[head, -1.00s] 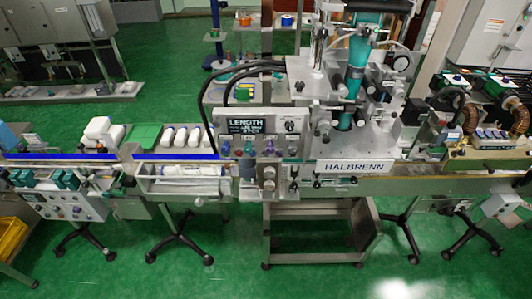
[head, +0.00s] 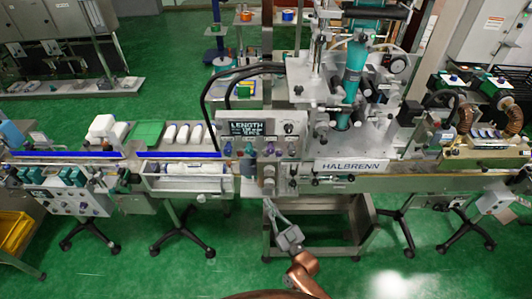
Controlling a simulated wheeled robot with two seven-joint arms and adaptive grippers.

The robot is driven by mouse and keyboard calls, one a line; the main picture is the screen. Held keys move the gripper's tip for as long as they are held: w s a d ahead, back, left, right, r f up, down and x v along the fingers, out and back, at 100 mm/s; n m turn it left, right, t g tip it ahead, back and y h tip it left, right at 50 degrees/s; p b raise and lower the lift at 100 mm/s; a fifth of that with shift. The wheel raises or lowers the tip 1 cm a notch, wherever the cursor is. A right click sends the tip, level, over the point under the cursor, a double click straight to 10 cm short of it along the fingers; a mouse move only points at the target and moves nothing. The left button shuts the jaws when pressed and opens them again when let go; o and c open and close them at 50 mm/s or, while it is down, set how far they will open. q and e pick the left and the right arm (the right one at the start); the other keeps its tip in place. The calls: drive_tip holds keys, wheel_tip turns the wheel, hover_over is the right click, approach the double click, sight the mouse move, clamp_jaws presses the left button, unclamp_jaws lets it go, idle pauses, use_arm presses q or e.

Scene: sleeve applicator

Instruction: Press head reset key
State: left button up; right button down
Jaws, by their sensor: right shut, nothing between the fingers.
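The HALBRENN sleeve applicator stands in the middle, with a grey control panel (head: 266,142) on its front left. The panel carries a dark LENGTH display (head: 250,129), a round dial (head: 289,128) and a row of coloured knobs or buttons (head: 270,149). Lettering beside them is too small to read, so I cannot tell which one is the head reset key. My left gripper is not in view.
A conveyor with a blue rail (head: 178,156) runs left, bearing white bottles and a green block (head: 148,133). The steel stand (head: 330,247) and black-footed legs are under the machine. A yellow crate (head: 14,232) is at far left. Green floor is clear in front.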

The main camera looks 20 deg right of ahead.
sight(266, 154)
drive_tip(key=s+r+t, duration=0.1)
drive_tip(key=r+t, duration=0.1)
drive_tip(key=r, duration=0.6)
drive_tip(key=s+a+r+m+t+p, duration=0.1)
drive_tip(key=s+r, duration=0.1)
drive_tip(key=r, duration=0.7)
drive_tip(key=shift+a+r+t+y, duration=0.15)
drive_tip(key=shift+a+t+y, duration=0.15)
drive_tip(key=shift+t+y, duration=0.1)
drive_tip(key=w+d+b, duration=0.2)
drive_tip(key=w, duration=0.6)
drive_tip(key=shift+w+d, duration=0.25)
drive_tip(key=shift+w, duration=0.1)
drive_tip(key=shift+w+d, duration=0.1)
drive_tip(key=shift+w, duration=0.25)
